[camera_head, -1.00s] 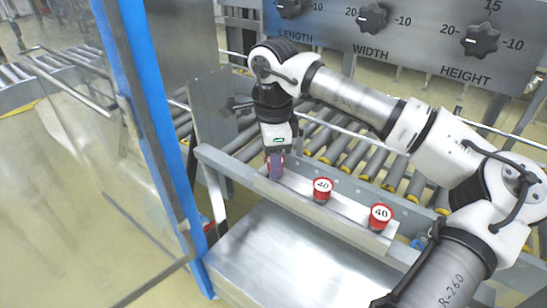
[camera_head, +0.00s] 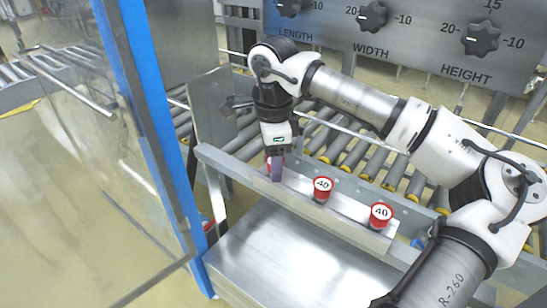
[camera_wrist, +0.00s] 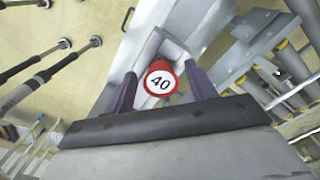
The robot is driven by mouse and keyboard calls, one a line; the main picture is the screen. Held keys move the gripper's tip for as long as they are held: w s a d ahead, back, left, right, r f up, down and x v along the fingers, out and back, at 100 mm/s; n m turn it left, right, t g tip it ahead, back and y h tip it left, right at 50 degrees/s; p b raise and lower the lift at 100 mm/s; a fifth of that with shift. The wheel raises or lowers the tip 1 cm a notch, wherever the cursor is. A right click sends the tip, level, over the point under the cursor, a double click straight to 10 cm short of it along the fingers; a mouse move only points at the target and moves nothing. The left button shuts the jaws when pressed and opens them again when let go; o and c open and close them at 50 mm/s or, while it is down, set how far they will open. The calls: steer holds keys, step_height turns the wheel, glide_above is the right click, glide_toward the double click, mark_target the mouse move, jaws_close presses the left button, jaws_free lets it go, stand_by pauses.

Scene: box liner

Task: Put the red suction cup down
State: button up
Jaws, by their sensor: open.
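The red suction cup (camera_wrist: 161,82), with a white top marked 40, sits upright at the left end of the metal rail (camera_head: 345,207). In the wrist view it stands between the two purple fingers of my gripper (camera_wrist: 164,84), with a small gap showing on each side. In the head view my gripper (camera_head: 276,167) points down at the rail's left end, and its finger hides most of this cup. My gripper is open around the cup.
Two more red cups marked 40 stand on the rail, one in the middle (camera_head: 322,188) and one near the right end (camera_head: 381,215). A roller conveyor (camera_head: 345,152) runs behind. A blue-edged clear panel (camera_head: 150,120) stands at left.

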step_height(320, 180, up, 12)
stand_by(0.4)
